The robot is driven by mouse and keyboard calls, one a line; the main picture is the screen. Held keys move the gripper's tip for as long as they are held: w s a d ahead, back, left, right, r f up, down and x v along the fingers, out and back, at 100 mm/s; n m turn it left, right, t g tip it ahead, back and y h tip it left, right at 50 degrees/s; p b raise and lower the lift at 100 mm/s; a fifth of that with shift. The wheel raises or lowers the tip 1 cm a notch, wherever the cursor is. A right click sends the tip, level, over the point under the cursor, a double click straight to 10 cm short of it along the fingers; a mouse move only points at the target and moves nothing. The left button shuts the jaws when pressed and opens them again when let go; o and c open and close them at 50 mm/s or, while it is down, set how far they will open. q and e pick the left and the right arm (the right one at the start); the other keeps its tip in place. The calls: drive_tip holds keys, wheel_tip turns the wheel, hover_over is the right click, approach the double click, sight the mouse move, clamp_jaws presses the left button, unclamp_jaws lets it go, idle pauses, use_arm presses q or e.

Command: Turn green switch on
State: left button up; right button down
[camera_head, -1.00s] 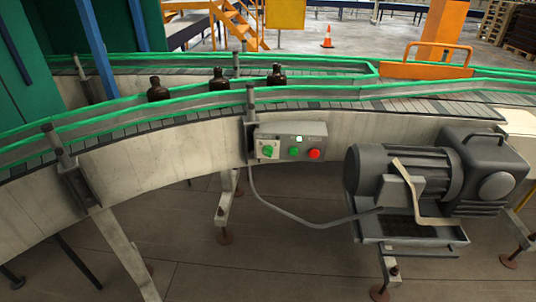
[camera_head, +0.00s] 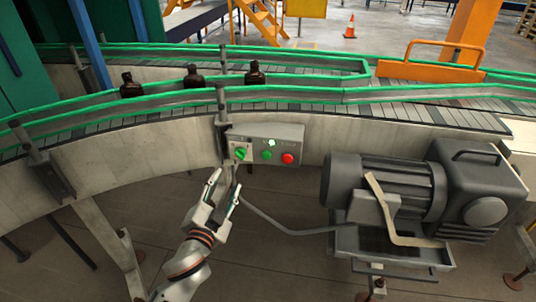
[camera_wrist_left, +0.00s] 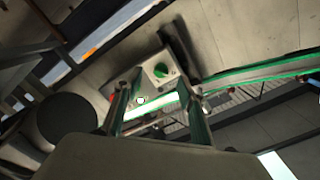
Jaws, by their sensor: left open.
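The green rotary switch (camera_head: 240,154) sits on a pale square plate at the left end of the grey control box (camera_head: 298,133). The switch also shows in the left wrist view (camera_wrist_left: 161,71), beyond the fingertips and roughly between them. Its knob looks slanted. My left gripper (camera_head: 227,182) is open and empty, a little below and left of the switch, with its fingers pointing up toward the box. In the left wrist view both fingers (camera_wrist_left: 158,94) are spread apart. They appear apart from the switch. My right gripper is not in view.
A green button (camera_head: 267,155), a red button (camera_head: 288,159) and a white lamp (camera_head: 271,142) sit beside the switch. A grey motor (camera_head: 385,185) stands right of the box. A cable hangs below the box. Dark bottles (camera_head: 195,76) stand on the conveyor above.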

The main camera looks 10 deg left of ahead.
sight(239, 156)
use_arm(q)
drive_tip(key=shift+w+d+r, duration=0.3)
drive_tip(key=shift+w+r, duration=0.05)
drive_tip(key=shift+w, duration=1.2)
drive_tip(key=shift+w+d+r, duration=0.25)
drive_tip(key=shift+w+r, duration=0.05)
drive_tip(key=shift+w, duration=1.25)
drive_tip(key=shift+w+d+r, duration=0.3)
drive_tip(key=shift+w+r, duration=0.05)
drive_tip(key=shift+w, duration=1.2)
drive_tip(key=c, duration=1.1)
